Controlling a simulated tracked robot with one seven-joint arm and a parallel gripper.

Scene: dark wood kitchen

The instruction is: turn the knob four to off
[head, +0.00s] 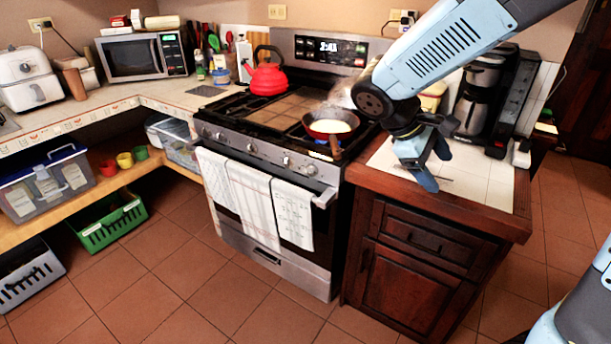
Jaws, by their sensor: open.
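The stove (262,205) stands in the middle of the head view with a row of silver knobs along its front panel. The rightmost knob (310,170) and the knob to its left (286,161) show clearly. No numbers can be read, so I cannot tell which is knob four. A blue flame (322,143) burns under the red frying pan (329,136) on the front right burner. My gripper (436,168) is open and empty over the right counter, to the right of the pan and apart from the knobs.
The pan's handle points forward near the right knobs. Towels (292,215) hang on the oven handle below. A red kettle (266,78) stands on the back left burner. A coffee maker (482,95) stands behind my gripper. The floor before the stove is clear.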

